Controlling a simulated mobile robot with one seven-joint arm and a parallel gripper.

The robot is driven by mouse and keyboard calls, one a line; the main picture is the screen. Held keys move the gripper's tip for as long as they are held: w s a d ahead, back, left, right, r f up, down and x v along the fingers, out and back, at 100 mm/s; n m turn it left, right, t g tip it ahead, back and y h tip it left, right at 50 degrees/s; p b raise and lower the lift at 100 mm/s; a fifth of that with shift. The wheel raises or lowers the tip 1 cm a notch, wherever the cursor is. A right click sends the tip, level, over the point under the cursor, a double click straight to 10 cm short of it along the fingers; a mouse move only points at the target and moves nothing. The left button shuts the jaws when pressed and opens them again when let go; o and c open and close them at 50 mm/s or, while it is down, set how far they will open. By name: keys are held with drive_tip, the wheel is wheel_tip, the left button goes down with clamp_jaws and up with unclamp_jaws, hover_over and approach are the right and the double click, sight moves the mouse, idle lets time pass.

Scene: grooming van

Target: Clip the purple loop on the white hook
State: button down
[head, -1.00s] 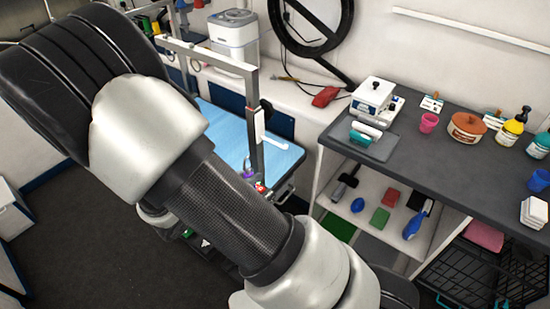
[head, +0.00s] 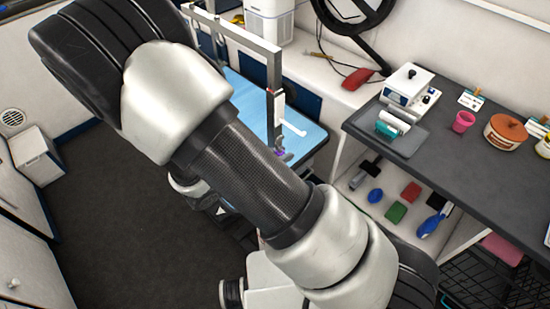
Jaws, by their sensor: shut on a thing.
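The white hook (head: 292,128) juts to the right from a white bracket on the grey upright post, above the blue table top. A small part of the purple loop (head: 279,154) shows just below the hook, at the edge of my arm. My gripper (head: 287,157) shows only as a small grey tip beside the purple loop; my arm hides the rest. It is shut on the loop, which sits below the hook and looks apart from it. The depth between loop and hook cannot be told.
The grooming table (head: 309,136) has a blue top with the grey post frame (head: 240,35) over it. A dark counter (head: 440,150) with jars, a pink cup (head: 463,122) and a white device (head: 406,88) stands right. Open floor lies left.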

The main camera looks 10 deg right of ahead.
drive_tip(key=r+b+x, duration=0.1)
drive_tip(key=b+x, duration=0.1)
drive_tip(key=x, duration=0.4)
drive_tip(key=shift+w+d, duration=0.25)
drive_tip(key=shift+d, duration=0.05)
idle(0.4)
drive_tip(key=c, duration=1.6)
unclamp_jaws()
drive_tip(key=shift+a+r, duration=0.1)
drive_tip(key=shift+p+v, duration=1.2)
drive_tip(key=shift+v, duration=1.15)
drive_tip(key=shift+p+v, duration=0.4)
drive_tip(key=shift+v, duration=0.7)
